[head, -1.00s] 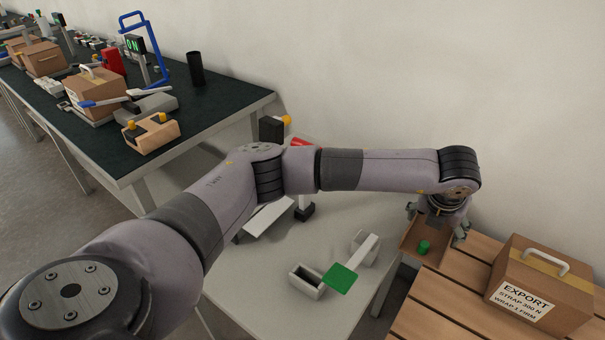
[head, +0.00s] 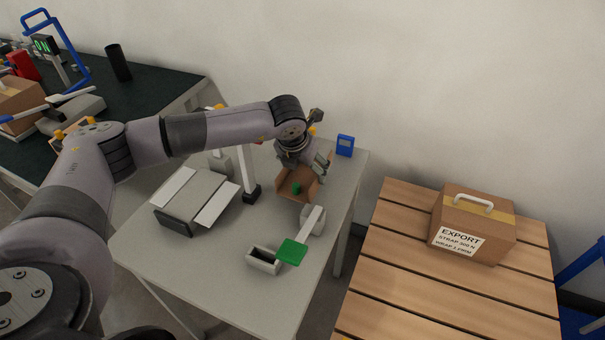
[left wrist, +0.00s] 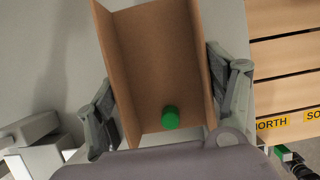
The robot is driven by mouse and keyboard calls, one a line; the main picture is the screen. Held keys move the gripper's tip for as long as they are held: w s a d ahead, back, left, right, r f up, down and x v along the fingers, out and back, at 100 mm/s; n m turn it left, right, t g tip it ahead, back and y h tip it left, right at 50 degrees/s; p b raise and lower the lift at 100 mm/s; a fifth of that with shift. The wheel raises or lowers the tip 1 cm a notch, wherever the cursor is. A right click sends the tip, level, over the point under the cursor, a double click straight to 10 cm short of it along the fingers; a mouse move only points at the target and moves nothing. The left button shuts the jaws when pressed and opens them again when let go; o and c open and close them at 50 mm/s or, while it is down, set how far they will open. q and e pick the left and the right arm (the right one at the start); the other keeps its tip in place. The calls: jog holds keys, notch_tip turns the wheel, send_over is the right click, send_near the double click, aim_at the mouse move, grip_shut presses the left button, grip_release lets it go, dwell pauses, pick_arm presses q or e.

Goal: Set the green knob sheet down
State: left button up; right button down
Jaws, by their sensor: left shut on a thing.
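The green knob sheet is a brown channel-shaped sheet (head: 306,187) with upturned sides and a green knob (head: 296,188). My left gripper (head: 303,170) is shut on it, over the back right part of the pale table (head: 215,275). In the left wrist view the sheet (left wrist: 160,60) lies between the two fingers, one along each outer side, with the green knob (left wrist: 170,118) near its close end. I cannot tell whether the sheet touches the table. My right gripper is not in view.
A white block with a green plate (head: 292,252) and a small open box (head: 262,261) stand in front of the sheet. A blue device (head: 345,145) stands behind it. A flat grey unit (head: 190,200) is at left. The slatted pallet (head: 400,290) with the export carton (head: 490,220) is at right.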

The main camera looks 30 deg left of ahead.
aim_at(303, 179)
pick_arm(q)
jog(key=shift+s+a+f+p, duration=0.15)
jog(key=shift+f+p, duration=0.25)
jog(key=shift+f, duration=1.4)
jog(key=o, duration=0.8)
jog(key=shift+f, duration=0.1)
jog(key=o, duration=0.4)
jog(key=shift+o, duration=0.2)
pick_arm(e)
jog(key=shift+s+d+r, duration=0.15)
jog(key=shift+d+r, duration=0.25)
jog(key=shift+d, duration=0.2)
